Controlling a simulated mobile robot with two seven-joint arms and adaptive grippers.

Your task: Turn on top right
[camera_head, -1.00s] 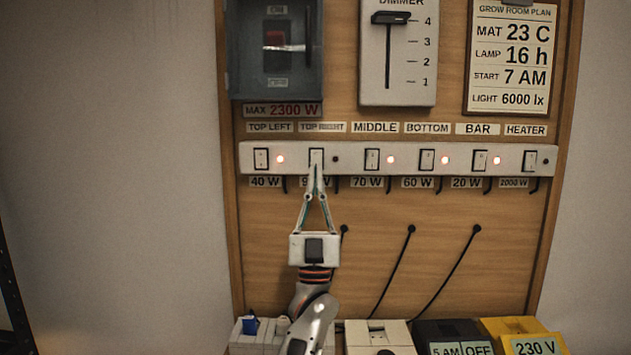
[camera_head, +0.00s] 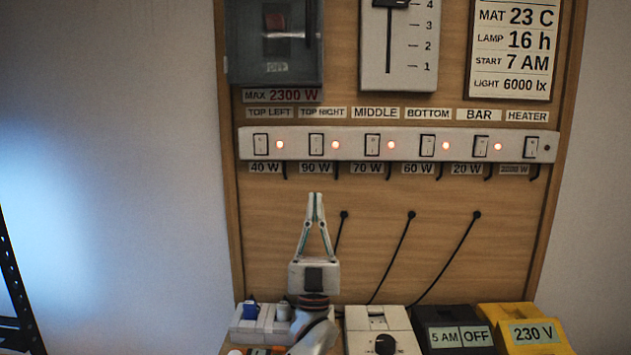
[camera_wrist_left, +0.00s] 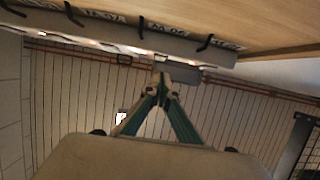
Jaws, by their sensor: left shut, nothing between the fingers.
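A white switch strip (camera_head: 240,144) runs across the wooden board with a row of rocker switches, each with a label above. The top right switch (camera_head: 316,145) sits second from the left, under the "TOP RIGHT" label (camera_head: 322,113). Its lamp (camera_head: 336,145) glows red. My left gripper (camera_head: 315,196) is shut and empty, pointing up, a little below the strip and apart from it. In the left wrist view its closed fingertips (camera_wrist_left: 163,76) show below the strip (camera_wrist_left: 120,39). My right gripper is not in view.
The other lamps glow, except the heater lamp (camera_head: 546,149), which is dark. A grey breaker box (camera_head: 245,70) and a dimmer (camera_head: 399,60) sit above. Black cables hang below the strip. Boxes, including a yellow one (camera_head: 490,318), stand along the bottom.

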